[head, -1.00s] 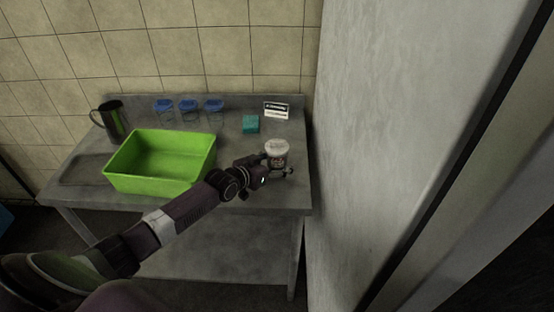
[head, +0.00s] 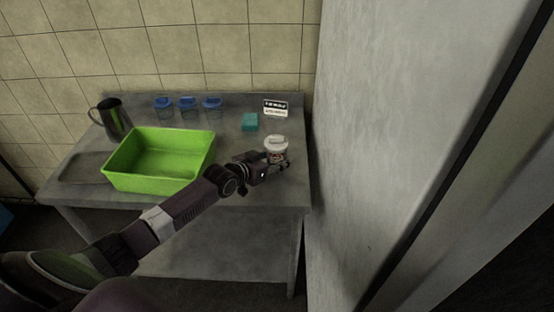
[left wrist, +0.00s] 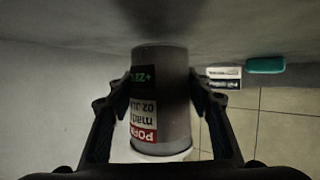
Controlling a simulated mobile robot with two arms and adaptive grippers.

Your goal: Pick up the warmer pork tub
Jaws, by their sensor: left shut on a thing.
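The pork tub (head: 276,147) is a small white-lidded cylinder at the right end of the grey metal table. In the left wrist view the tub (left wrist: 160,105) appears upside down, with a label in red, white and black reading "PORK". My left gripper (head: 277,164) reaches it from the left and front. In the left wrist view the fingers of the left gripper (left wrist: 160,100) are on both sides of the tub, shut on it. I cannot clearly tell whether the tub is clear of the table. My right gripper is not in view.
A green bin (head: 160,184) stands left on the table (head: 250,196). A dark jug (head: 116,118), several blue-lidded containers (head: 188,104), a teal block (head: 250,122) and a small sign (head: 276,108) stand behind. A grey wall (head: 400,120) rises close on the right.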

